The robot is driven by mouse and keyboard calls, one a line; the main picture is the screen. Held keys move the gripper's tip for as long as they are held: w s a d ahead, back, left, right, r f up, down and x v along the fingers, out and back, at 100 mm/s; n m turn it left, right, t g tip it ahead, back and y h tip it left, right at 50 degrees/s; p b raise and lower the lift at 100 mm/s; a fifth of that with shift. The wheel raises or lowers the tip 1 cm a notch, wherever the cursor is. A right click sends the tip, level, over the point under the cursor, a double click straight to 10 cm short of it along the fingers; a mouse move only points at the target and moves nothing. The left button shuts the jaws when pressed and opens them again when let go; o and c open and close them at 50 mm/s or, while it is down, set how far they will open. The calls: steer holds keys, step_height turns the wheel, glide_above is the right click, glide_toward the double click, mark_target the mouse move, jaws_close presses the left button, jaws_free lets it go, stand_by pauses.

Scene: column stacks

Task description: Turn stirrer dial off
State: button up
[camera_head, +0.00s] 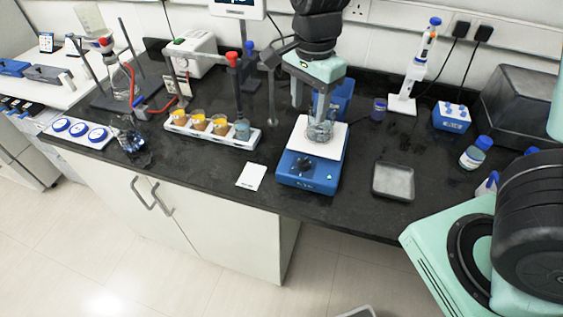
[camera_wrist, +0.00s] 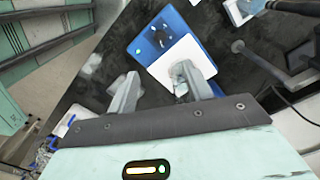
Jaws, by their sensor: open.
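The stirrer (camera_head: 297,177) is a blue box with a white top plate (camera_head: 337,137), on the black bench in the head view. Its dark dial (camera_head: 303,164) is on the blue front panel, and a small green light shows at the right of that panel. A clear glass beaker (camera_head: 320,131) stands on the plate. My gripper (camera_head: 311,110) is open above the plate, close to the beaker; I cannot tell if they touch. In the wrist view the stirrer (camera_wrist: 142,47) and dial (camera_wrist: 163,40) lie beyond my open gripper (camera_wrist: 158,75), which is apart from the dial.
A white rack (camera_head: 238,140) with several vessels stands left of the stirrer, with a white card (camera_head: 251,176) in front. A grey tray (camera_head: 393,181) lies to the right. A pipette stand (camera_head: 403,103) and a blue-capped bottle (camera_head: 475,152) are further right.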

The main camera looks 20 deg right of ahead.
mark_target(304, 160)
step_height(304, 160, down, 17)
steer(key=shift+f+p, duration=0.2)
steer(key=shift+p, duration=0.3)
steer(key=shift+c, duration=0.3)
steer(key=c, duration=0.9)
